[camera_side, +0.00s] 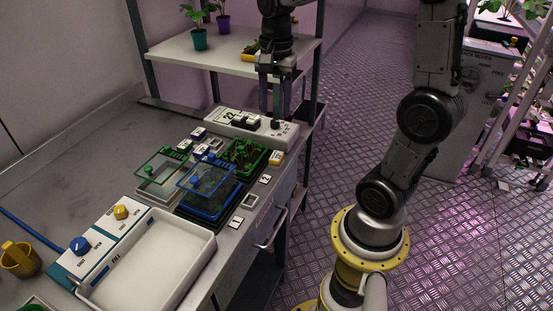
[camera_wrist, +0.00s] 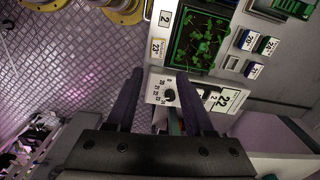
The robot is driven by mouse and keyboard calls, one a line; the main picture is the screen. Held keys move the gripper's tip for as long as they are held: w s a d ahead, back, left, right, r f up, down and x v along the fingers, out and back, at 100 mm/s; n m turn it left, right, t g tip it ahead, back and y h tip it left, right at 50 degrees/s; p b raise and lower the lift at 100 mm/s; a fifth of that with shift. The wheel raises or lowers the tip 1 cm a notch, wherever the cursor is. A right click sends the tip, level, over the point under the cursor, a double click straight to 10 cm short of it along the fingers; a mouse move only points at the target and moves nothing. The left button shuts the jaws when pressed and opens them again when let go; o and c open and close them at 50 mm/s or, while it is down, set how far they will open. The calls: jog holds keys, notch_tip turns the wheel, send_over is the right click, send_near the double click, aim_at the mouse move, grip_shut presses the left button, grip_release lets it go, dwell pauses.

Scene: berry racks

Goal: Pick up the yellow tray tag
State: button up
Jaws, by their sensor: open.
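The yellow tray tag (camera_side: 276,158) is a small block with a white face and yellow edge, beside the right end of the green seedling tray (camera_side: 245,153). In the wrist view the tag (camera_wrist: 158,48) reads about 23 and lies just beyond my left fingertip. My gripper (camera_side: 277,113) is open and empty, pointing down over the right end of the white dial box (camera_side: 225,117). In the wrist view my gripper (camera_wrist: 157,78) has the box's black dial between its spread fingers. The tag is apart from both fingers.
Small blue, green and purple tags (camera_wrist: 250,40) stand beside the tray. Clear-lidded trays (camera_side: 205,180) and a white empty bin (camera_side: 150,262) lie nearer. A shelf (camera_side: 235,53) with potted plants stands behind. The bench's right edge is close to the tag.

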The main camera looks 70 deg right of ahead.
aim_at(277, 156)
jog(key=f, duration=1.4)
jog(key=shift+d+f, duration=0.25)
grip_shut()
